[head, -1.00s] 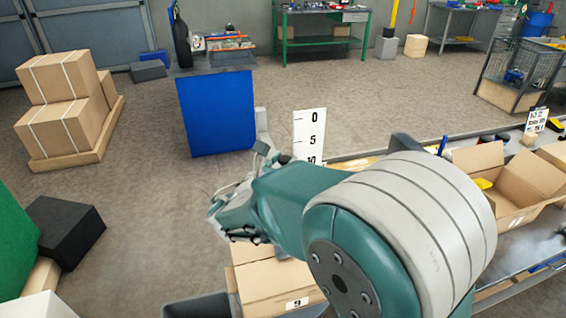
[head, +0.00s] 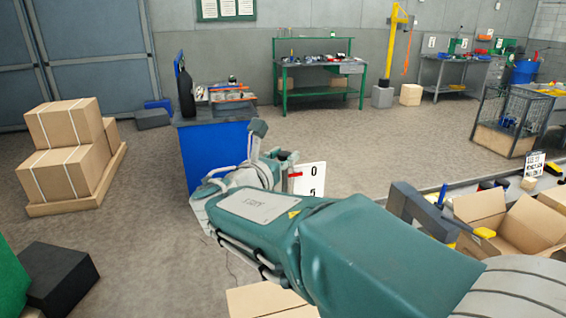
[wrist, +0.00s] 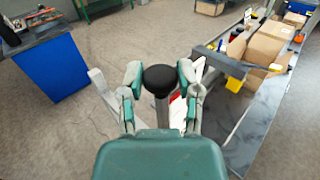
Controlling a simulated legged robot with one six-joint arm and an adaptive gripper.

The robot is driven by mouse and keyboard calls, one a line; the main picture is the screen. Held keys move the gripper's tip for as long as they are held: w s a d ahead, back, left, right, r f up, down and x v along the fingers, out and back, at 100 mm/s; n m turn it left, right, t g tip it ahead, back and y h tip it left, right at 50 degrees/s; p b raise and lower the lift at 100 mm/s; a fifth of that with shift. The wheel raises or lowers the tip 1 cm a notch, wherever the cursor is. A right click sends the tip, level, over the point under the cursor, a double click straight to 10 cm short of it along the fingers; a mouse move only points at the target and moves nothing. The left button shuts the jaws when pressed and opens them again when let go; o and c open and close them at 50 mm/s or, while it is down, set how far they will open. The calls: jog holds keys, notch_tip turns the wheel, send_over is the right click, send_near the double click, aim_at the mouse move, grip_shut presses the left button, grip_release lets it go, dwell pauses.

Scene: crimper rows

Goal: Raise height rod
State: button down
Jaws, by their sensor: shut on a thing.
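The height rod is a grey upright post with a round black knob (wrist: 160,79), seen in the wrist view. My gripper (wrist: 161,73) has its two teal-and-grey fingers on either side of the knob and is shut on it. In the head view my gripper (head: 268,168) is beside a white scale board (head: 309,178) marked 0 and 5. A red mark (head: 295,174) shows at the board's left edge near the 0. My arm hides the lower rod and the board's lower part.
A bench (wrist: 248,122) with open cardboard boxes (head: 515,225) lies to the right. A blue-fronted stand (head: 214,150) is behind my gripper. Stacked boxes (head: 65,160) are at the left. The floor between is clear.

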jog(key=shift+r, duration=0.35)
jog(key=shift+c, duration=1.5)
grip_release()
jog(key=shift+a, duration=0.1)
jog(key=shift+f, duration=0.1)
jog(key=shift+f, duration=0.1)
jog(key=shift+s+a, duration=0.2)
jog(key=v, duration=1.1)
jog(key=shift+a, duration=0.2)
jog(key=shift+s, duration=0.1)
